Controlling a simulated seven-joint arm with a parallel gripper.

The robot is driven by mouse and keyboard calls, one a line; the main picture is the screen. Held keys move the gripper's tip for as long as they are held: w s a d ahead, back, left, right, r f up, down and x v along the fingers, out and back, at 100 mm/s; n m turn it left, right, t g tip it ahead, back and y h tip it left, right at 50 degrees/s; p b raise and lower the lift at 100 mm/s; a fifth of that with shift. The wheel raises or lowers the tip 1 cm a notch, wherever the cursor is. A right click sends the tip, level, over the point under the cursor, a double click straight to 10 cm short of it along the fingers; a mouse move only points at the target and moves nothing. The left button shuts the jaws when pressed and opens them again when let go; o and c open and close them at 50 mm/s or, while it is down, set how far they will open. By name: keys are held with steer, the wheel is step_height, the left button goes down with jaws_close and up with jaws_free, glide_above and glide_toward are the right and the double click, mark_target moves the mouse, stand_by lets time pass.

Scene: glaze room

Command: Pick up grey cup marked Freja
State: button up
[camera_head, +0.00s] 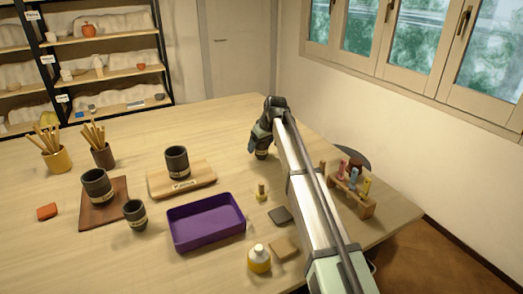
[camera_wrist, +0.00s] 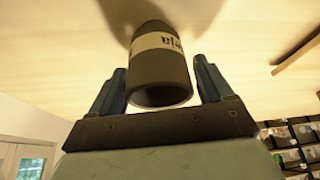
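The dark grey cup (camera_wrist: 158,82) has a pale band whose upside-down letters end in "ja"; the rest of the name is turned out of sight. It lies between the two blue fingers of my gripper (camera_wrist: 160,85), which are open with narrow gaps at its sides. In the head view the cup (camera_head: 262,153) stands on the table, partly hidden under my gripper (camera_head: 258,142). Other dark cups with pale bands stand to the left: one on a wooden board (camera_head: 177,160), one on a brown board (camera_head: 96,184), and a smaller one (camera_head: 135,214) on the table. Their lettering is unreadable.
A purple tray (camera_head: 205,243) lies front centre. A yellow bottle (camera_head: 259,260), a small brass-coloured piece (camera_head: 262,193) and flat blocks (camera_head: 280,215) are near my arm. A wooden rack (camera_head: 349,196) stands right. Two pots of sticks (camera_head: 57,158) stand left.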

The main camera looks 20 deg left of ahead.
steer(key=c, duration=0.9)
steer(key=shift+r, duration=0.1)
